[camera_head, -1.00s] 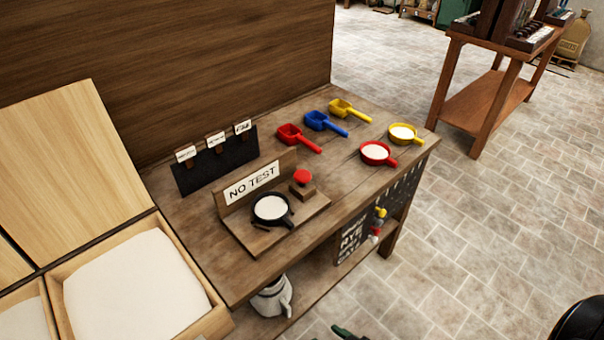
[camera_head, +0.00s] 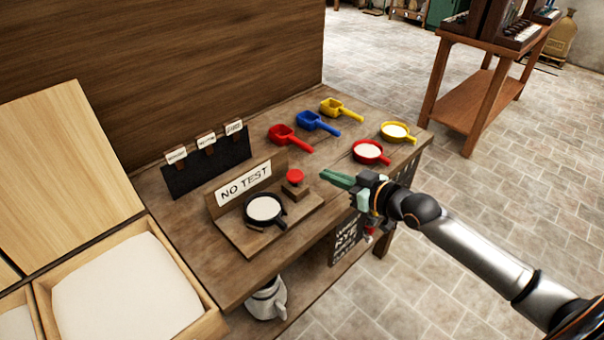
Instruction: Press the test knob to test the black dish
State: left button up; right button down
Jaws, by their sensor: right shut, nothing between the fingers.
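The red test knob (camera_head: 295,176) sits on a small wooden block on the test stand, in front of a white sign (camera_head: 244,181) that reads NO TEST. The black dish (camera_head: 282,211) with white contents stands on the stand's wooden base (camera_head: 246,241), just left of and nearer than the knob. My right gripper (camera_head: 324,176) has come in from the right. Its green fingers are shut and empty, pointing left at the knob with a small gap in the picture. My left gripper is not in view.
Red (camera_head: 283,134), blue (camera_head: 311,121) and yellow (camera_head: 334,106) scoops lie behind. A red dish (camera_head: 368,152) and a yellow dish (camera_head: 395,132) with pale contents stand at the right. A black rack (camera_head: 207,167) with cards is behind the sign. An open flour bin (camera_head: 200,290) is at lower left.

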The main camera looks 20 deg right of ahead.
jog(key=shift+w+d+r, duration=0.15)
jog(key=shift+r, duration=0.25)
send_over(295, 176)
jog(key=s+d, duration=0.1)
jog(key=s, duration=0.1)
notch_tip(295, 176, down, 2)
jog(key=f, duration=0.1)
jog(key=f+b, duration=0.1)
jog(key=f, duration=0.1)
jog(key=shift+w+d, duration=0.1)
jog(key=shift+w, duration=0.1)
jog(key=shift+f, duration=0.75)
